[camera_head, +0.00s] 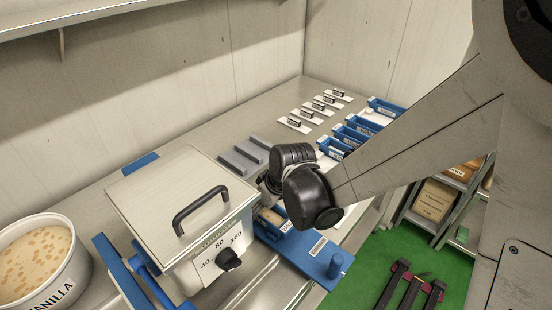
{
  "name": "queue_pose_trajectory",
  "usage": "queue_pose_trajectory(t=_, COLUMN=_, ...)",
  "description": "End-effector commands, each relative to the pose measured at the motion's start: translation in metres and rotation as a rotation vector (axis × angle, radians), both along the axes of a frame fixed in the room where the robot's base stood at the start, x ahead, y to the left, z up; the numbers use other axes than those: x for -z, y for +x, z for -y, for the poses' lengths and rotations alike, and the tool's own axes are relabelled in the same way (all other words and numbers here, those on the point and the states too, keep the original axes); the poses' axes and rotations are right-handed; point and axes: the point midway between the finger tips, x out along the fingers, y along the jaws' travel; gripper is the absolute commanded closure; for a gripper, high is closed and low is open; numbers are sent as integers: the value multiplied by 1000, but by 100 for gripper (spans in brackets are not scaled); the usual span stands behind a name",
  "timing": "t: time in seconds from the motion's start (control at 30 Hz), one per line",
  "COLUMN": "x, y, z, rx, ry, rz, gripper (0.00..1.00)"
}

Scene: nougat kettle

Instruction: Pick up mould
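Several blue trough-shaped moulds with white labels, such as this mould (386,107), stand at the right end of the counter. Another blue trough (284,226) with tan content sits right of the kettle, below my wrist, and is partly hidden by it. My gripper (268,186) is above the counter, between the kettle and the grey bars. My black wrist covers most of it. Its fingers are not clear, so I cannot tell whether it is open or holds anything.
The lidded kettle (185,190) with a black handle stands centre-left. A vanilla tub (42,262) is at far left. Grey bars (242,161) and small labelled cards (295,124) lie behind my wrist. A blue plate with a peg (335,265) is in front. Shelves (437,200) stand right.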

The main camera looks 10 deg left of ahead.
Motion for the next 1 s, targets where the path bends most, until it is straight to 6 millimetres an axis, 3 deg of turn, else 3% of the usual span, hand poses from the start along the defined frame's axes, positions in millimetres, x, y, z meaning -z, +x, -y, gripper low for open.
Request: queue_pose_trajectory(t=1.0, x=8, y=1, z=-1, rx=0, ry=0, rz=0, gripper=30)
